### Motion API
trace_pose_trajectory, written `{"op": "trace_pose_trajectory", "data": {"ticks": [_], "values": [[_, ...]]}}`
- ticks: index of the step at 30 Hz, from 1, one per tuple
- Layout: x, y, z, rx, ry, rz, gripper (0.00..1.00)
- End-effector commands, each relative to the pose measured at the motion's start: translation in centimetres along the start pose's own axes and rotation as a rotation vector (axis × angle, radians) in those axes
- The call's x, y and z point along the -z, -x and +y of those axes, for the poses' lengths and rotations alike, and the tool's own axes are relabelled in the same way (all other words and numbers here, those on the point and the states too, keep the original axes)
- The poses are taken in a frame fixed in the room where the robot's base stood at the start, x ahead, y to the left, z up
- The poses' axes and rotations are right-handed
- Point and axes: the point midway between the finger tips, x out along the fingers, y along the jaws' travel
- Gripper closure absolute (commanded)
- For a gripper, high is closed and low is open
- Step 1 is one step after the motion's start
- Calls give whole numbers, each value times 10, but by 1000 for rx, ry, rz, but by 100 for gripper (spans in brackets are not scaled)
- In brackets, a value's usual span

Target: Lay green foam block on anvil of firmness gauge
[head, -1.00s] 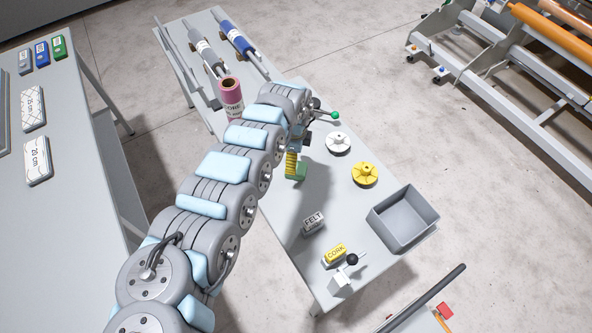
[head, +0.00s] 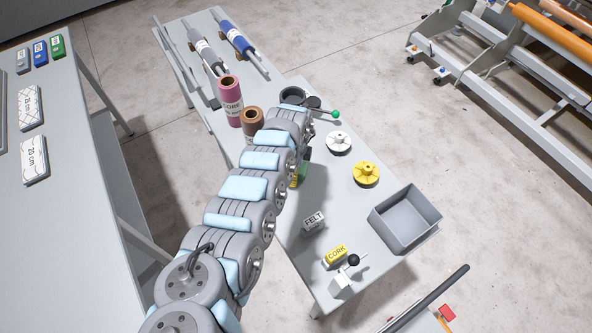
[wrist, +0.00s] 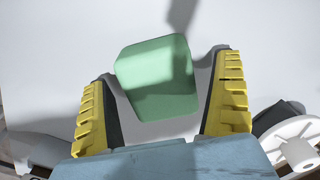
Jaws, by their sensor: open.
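The green foam block (wrist: 156,78) lies between the two yellow fingers of my gripper (wrist: 163,100) in the wrist view, with a gap on each side. My gripper is open. In the head view only a small part of the green block (head: 303,171) shows beside my arm, over the grey table; the arm hides the rest and most of my gripper (head: 294,181). A device with a green-knobbed lever (head: 335,115) stands at the back, partly behind my wrist. A small white device with a black knob (head: 352,260) stands at the front. I cannot tell which is the firmness gauge; no anvil shows clearly.
A white spool (head: 338,143) and a yellow spool (head: 366,174) stand right of my gripper. A grey bin (head: 405,219) is at the right edge. FELT (head: 313,221) and CORK (head: 336,253) blocks lie towards the front. Pink (head: 230,100) and brown (head: 251,125) cores stand left of my arm.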

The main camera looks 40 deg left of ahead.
Motion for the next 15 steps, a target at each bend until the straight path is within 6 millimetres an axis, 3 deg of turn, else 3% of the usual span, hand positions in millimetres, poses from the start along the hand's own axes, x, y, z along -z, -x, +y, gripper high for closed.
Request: {"op": "trace_pose_trajectory", "data": {"ticks": [6,11,15], "values": [[0,0,0,0,0,0,4],[0,0,0,0,0,0,48],[0,0,0,-1,0,0,49]]}}
